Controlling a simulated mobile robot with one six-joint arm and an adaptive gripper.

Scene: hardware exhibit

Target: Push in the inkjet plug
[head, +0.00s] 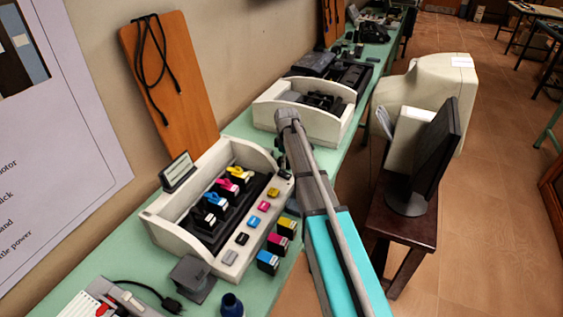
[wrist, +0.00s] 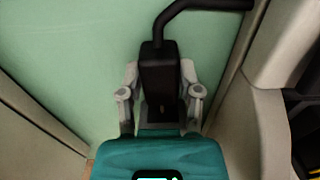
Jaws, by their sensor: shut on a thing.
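My gripper (wrist: 158,72) is shut on a black plug (wrist: 159,90) in the wrist view. The plug is a dark block between the two grey fingers, and a thick black cable bends from its far end toward the upper right. The green table surface shows beyond it. In the head view, my arm's end reaches the table between two white-cased machines, and my gripper and the held plug are mostly hidden there. The nearer white inkjet unit (head: 165,238) holds a row of coloured cartridges. No socket can be made out.
A pale casing (wrist: 265,125) stands close on the right in the wrist view, and another pale wall (wrist: 40,125) on the left. A second white machine (head: 268,114) stands farther along the table. A monitor (head: 438,145) on a brown stool is to the right.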

